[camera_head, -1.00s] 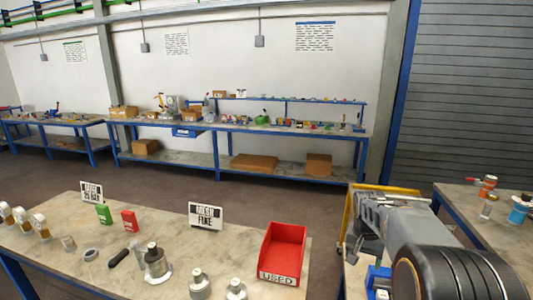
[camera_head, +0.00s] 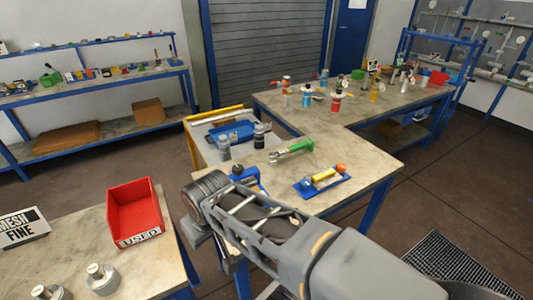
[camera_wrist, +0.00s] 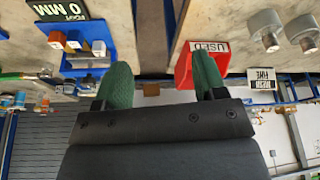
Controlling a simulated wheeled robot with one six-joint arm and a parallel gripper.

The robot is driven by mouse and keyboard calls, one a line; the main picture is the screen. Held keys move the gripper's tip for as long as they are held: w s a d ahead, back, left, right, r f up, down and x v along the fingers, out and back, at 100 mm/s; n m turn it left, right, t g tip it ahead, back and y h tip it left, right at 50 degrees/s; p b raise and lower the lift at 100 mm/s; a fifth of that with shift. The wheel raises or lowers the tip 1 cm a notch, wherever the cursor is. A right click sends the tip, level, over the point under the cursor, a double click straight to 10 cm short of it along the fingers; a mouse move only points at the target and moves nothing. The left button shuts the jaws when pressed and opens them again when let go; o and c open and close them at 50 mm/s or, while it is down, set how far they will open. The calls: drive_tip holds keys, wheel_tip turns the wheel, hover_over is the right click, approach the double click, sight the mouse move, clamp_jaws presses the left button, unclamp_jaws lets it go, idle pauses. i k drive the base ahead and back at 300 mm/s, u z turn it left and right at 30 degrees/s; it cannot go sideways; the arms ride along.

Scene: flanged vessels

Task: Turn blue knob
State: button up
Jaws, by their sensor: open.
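I cannot make out a blue knob for certain. Several small flanged vessels stand on the far workbench in the head view, among them one with a blue body (camera_head: 307,96) and one with a red body (camera_head: 336,102); their knobs are too small to tell. A blue-bodied vessel also shows small at the left of the wrist view (camera_wrist: 20,99). My gripper (camera_wrist: 163,82) shows in the wrist view with two green fingers spread apart and nothing between them. It is well away from the vessels. In the head view my arm hides its tip.
A red bin (camera_head: 136,211) stands on the left table. Open floor lies right, with a dark grate (camera_head: 447,262).

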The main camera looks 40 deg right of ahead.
sight(305, 184)
drive_tip(key=k, duration=0.95)
drive_tip(key=z, duration=1.1)
drive_tip(key=i, duration=0.6)
drive_tip(key=z, duration=0.4)
